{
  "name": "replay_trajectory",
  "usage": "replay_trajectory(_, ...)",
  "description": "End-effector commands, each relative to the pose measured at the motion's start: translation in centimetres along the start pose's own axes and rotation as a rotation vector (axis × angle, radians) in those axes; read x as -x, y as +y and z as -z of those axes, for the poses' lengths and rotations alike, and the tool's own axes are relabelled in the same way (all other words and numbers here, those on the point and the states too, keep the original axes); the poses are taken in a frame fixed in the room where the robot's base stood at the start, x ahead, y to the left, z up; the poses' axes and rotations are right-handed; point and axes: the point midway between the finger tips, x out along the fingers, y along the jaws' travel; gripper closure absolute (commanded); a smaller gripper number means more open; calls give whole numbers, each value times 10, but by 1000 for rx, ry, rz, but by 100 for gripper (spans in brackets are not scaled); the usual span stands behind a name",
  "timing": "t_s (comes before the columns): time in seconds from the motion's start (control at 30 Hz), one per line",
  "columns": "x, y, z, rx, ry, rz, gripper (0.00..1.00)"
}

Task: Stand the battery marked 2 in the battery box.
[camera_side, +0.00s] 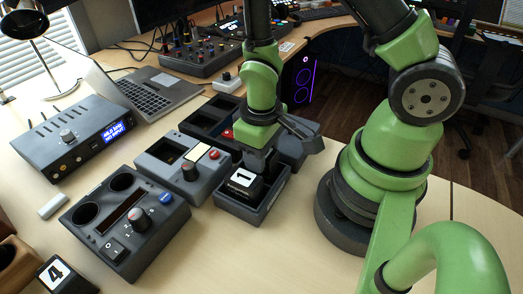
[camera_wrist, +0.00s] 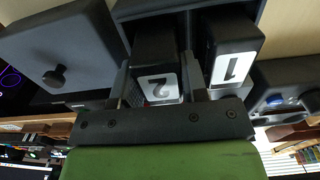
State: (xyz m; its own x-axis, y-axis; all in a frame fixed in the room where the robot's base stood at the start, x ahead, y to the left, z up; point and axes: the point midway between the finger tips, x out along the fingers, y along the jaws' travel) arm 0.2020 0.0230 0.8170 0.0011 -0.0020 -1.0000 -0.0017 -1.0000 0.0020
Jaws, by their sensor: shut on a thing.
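The battery box (camera_side: 238,213) is an open dark tray in the middle of the table. The black battery marked 1 (camera_side: 243,184) stands in it; it also shows in the wrist view (camera_wrist: 232,45). My gripper (camera_side: 263,152) points down over the back part of the box. In the wrist view my gripper (camera_wrist: 160,92) is shut on the black battery marked 2 (camera_wrist: 158,86), which is beside battery 1, at the box. In the side view battery 2 is mostly hidden behind battery 1 and the fingers. I cannot tell whether it touches the box floor.
A grey panel with knob and red button (camera_side: 188,170) adjoins the box on the left. A larger panel with round holes (camera_side: 125,222) stands front left. A battery marked 4 (camera_side: 56,276) is at the lower left corner. Bare table lies in front of the box.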

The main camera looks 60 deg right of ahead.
Motion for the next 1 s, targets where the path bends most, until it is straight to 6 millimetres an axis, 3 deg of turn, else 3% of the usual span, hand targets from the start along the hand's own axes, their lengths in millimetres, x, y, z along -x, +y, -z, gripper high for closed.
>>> replay_trajectory(0.53,-11,0,0,0,-2,0,93)
replay_trajectory(0.57,-12,0,0,0,-1,0,58)
replay_trajectory(0.7,-11,0,0,0,0,0,30)
replay_trajectory(1.0,-11,0,0,0,-1,0,30)
